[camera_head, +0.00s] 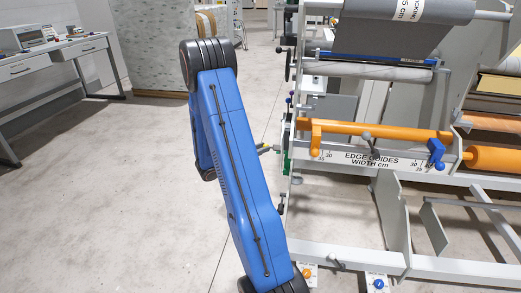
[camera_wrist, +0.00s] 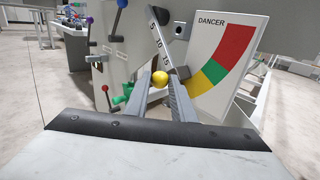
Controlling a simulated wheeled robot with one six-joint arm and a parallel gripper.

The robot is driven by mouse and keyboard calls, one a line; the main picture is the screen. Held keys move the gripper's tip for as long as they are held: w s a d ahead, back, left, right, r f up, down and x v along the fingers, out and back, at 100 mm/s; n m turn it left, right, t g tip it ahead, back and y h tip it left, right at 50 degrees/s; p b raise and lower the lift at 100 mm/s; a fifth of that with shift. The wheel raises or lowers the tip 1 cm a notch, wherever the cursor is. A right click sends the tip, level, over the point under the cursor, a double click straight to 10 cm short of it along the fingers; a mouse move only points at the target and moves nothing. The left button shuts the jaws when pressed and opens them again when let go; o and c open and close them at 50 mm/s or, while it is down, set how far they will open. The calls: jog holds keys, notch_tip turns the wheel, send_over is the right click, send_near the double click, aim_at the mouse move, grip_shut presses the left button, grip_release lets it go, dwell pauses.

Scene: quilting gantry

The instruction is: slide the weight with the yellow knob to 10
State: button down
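The yellow knob (camera_wrist: 160,78) shows in the wrist view between the tips of my two fingers. My gripper (camera_wrist: 160,88) is open around it, with the fingers apart and a small gap seeming to show on each side. A slanted scale bar (camera_wrist: 157,40) with the marks 5, 10 and 15 runs up and to the left from the knob. The knob appears just below the 15 mark. The weight's body is mostly hidden behind the knob and fingers. In the head view my gripper (camera_head: 266,148) is small, at the left side of the machine frame, partly behind my blue arm.
A white DANCER panel (camera_wrist: 224,60) with red, yellow and green bands stands right of the scale bar. A blue-knobbed lever (camera_wrist: 120,10), a red knob (camera_wrist: 105,88) and a green part (camera_wrist: 120,99) are to the left. Open floor (camera_head: 110,190) lies left of my arm.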

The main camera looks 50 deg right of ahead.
jog(key=w+d+r, duration=0.2)
jog(key=d+r, duration=0.2)
jog(key=r, duration=0.2)
jog(key=shift+w+d+r, duration=0.15)
jog(key=shift+w+d, duration=0.1)
jog(key=c, duration=1.5)
grip_release()
jog(key=v, duration=1.7)
jog(key=shift+a, duration=0.2)
